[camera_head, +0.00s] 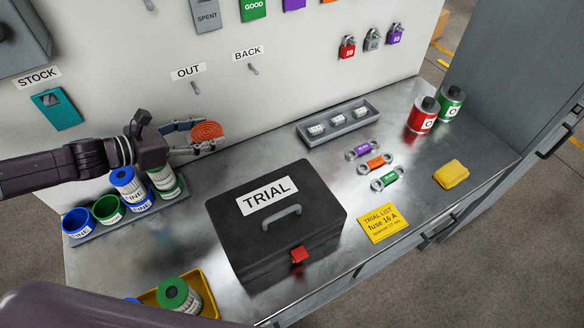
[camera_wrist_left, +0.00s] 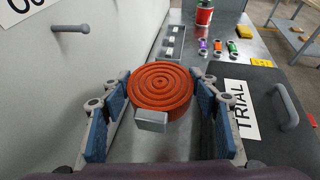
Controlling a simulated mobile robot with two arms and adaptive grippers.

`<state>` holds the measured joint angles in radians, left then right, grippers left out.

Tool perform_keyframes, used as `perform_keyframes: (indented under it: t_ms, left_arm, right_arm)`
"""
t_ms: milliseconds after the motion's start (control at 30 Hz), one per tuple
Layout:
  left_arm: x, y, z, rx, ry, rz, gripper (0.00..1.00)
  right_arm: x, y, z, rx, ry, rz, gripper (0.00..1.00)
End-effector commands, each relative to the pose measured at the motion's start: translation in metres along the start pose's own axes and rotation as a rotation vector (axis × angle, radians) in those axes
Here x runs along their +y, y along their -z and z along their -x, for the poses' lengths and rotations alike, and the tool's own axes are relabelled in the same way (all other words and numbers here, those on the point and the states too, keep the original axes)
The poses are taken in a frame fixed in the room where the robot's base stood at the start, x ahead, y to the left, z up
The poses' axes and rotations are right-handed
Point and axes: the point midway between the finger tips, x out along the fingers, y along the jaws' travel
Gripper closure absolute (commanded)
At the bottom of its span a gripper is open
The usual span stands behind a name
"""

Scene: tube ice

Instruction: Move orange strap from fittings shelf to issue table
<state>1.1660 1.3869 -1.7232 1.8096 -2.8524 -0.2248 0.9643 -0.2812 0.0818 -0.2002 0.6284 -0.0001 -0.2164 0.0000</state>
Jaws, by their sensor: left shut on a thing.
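The orange strap (camera_head: 207,130) is a flat round coil with a small grey end piece. My left gripper (camera_head: 190,137) is shut on it and holds it in the air in front of the white back panel, above the left part of the metal worktop. In the left wrist view the strap (camera_wrist_left: 160,90) sits between the two blue-padded fingers, with the grey end piece facing the camera. My right gripper is not in view. No label marks a fittings shelf or an issue table here.
A black TRIAL box (camera_head: 240,232) stands mid-worktop (camera_head: 190,230). Blue and green rolls (camera_head: 123,182) stand on a tray below my left arm. A grey fuse tray (camera_head: 360,131), several coloured ring-ended links (camera_head: 375,162), two cans (camera_head: 422,115) and a yellow sponge (camera_head: 451,174) lie right.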

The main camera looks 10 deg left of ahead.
Motion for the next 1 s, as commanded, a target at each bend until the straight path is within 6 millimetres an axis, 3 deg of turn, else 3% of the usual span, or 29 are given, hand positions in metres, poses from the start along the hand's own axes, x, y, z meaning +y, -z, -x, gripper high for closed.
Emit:
perform_keyframes:
  t_ms: [167, 400, 467, 567, 767, 1000]
  left_arm:
    - [0.000, 0.007, -0.002, 0.001, 0.001, 0.002, 0.72]
    - [-0.001, 0.061, -0.024, 0.004, 0.001, 0.005, 0.72]
    - [-0.001, 0.075, -0.030, 0.003, 0.002, 0.005, 0.72]
    - [-0.001, 0.097, -0.039, 0.003, 0.001, 0.006, 0.72]
    - [-0.001, 0.135, -0.055, 0.003, 0.000, 0.005, 0.72]
    - [0.000, 0.153, -0.063, 0.000, 0.000, 0.002, 0.72]
  right_arm:
    - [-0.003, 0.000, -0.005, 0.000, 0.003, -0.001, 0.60]
    - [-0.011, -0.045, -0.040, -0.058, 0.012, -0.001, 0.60]
    - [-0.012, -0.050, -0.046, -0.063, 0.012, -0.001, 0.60]
    - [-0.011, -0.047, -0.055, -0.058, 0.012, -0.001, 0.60]
    - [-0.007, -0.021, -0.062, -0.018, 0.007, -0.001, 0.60]
    - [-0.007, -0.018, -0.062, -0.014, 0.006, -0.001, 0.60]
